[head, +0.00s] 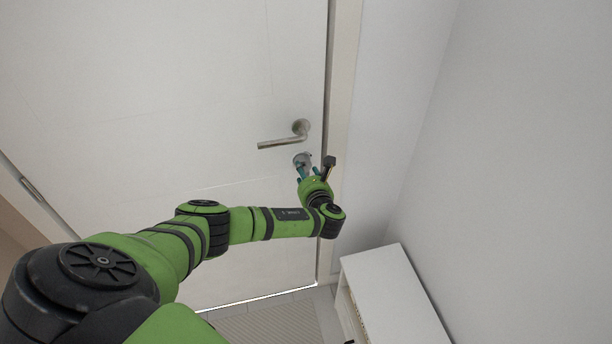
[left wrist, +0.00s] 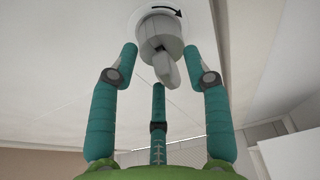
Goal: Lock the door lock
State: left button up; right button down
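The door lock (head: 301,159) is a round metal fitting on the white door (head: 200,95), below the lever handle (head: 300,128). In the left wrist view, its grey turn knob (left wrist: 165,68) hangs tilted, with its lower end slightly to the right. A black curved arrow on the round plate (left wrist: 162,14) points right. My left gripper (head: 314,168) is just below the lock. Its teal fingers (left wrist: 161,62) are spread open, with one on each side of the knob and one below it. I see gaps between the fingers and knob. My right gripper is in neither view.
The door handle lies close above the gripper, its lever pointing left. The door frame (head: 340,100) and a wall (head: 500,130) are on the right. A low white cabinet (head: 385,285) stands below right. A mat (head: 270,325) lies on the floor.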

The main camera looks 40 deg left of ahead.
pick_arm(q)
jog(key=v, duration=1.2)
dwell(0.5)
jog(key=s+d+f+n+g+h+b, duration=0.1)
jog(key=s+f+n+g+h, duration=0.2)
jog(key=f, duration=0.7)
jog(key=s+d+f+n+g+h+b, duration=0.1)
jog(key=s+f+n, duration=0.2)
jog(key=s+f, duration=0.55)
jog(key=s+f+n+g+h+b, duration=0.1)
jog(key=s+f+n+g+h, duration=0.15)
jog(key=f, duration=1.05)
jog(key=s+d+f+n+h, duration=0.1)
jog(key=s+f+n, duration=0.4)
jog(key=s, duration=0.5)
jog(key=s+d+f+n+g+h+b, duration=0.1)
jog(key=s+d+f+n+h, duration=0.1)
jog(key=s+f+n, duration=0.3)
jog(key=s+d+f+n+g+h, duration=0.1)
jog(key=s+f+n, duration=0.4)
jog(key=s, duration=0.9)
jog(key=shift+s+d+f+h+b, duration=0.15)
jog(key=shift+s+d+h+b, duration=0.25)
jog(key=shift+d, duration=0.35)
